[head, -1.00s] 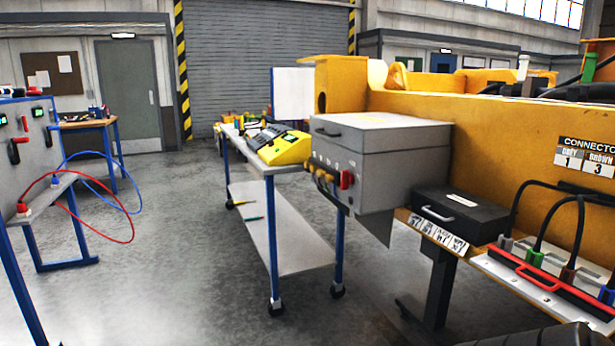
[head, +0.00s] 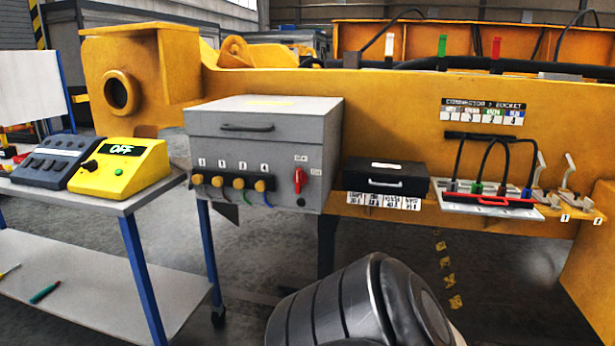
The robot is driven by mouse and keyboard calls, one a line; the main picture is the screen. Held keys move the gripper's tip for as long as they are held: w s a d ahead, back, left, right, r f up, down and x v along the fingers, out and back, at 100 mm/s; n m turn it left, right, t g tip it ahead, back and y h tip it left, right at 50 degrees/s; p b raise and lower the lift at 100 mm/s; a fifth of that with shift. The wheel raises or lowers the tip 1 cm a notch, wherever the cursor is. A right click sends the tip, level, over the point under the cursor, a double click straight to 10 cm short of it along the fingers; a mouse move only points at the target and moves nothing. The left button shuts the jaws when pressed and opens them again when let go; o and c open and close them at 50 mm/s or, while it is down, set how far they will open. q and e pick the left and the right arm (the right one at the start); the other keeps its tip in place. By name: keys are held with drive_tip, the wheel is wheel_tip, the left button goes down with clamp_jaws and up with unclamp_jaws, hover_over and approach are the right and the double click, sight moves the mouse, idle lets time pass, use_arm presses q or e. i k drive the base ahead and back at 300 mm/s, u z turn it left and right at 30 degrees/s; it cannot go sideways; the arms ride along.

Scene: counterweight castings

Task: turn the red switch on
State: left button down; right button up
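The red switch (head: 298,180) is on the right part of the front face of a grey box (head: 262,126) in the head view. Its handle looks upright. Small labels sit above it and to its right, too small to read surely. A dark round knob is below it. Neither of my grippers shows in the head view. A dark grey ribbed part, one of my own arm links, rises at the bottom middle below the box, apart from the switch.
Several yellow connectors (head: 238,183) with cables line the box front. A yellow unit reading OFF (head: 122,171) stands on a cart (head: 128,206) at left. A black case (head: 385,178) and a connector panel (head: 490,208) are right of the box. A yellow frame (head: 400,105) stands behind.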

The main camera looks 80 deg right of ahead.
sight(300, 178)
drive_tip(key=z, duration=1.1)
drive_tip(key=i, duration=1.1)
drive_tip(key=z, duration=0.95)
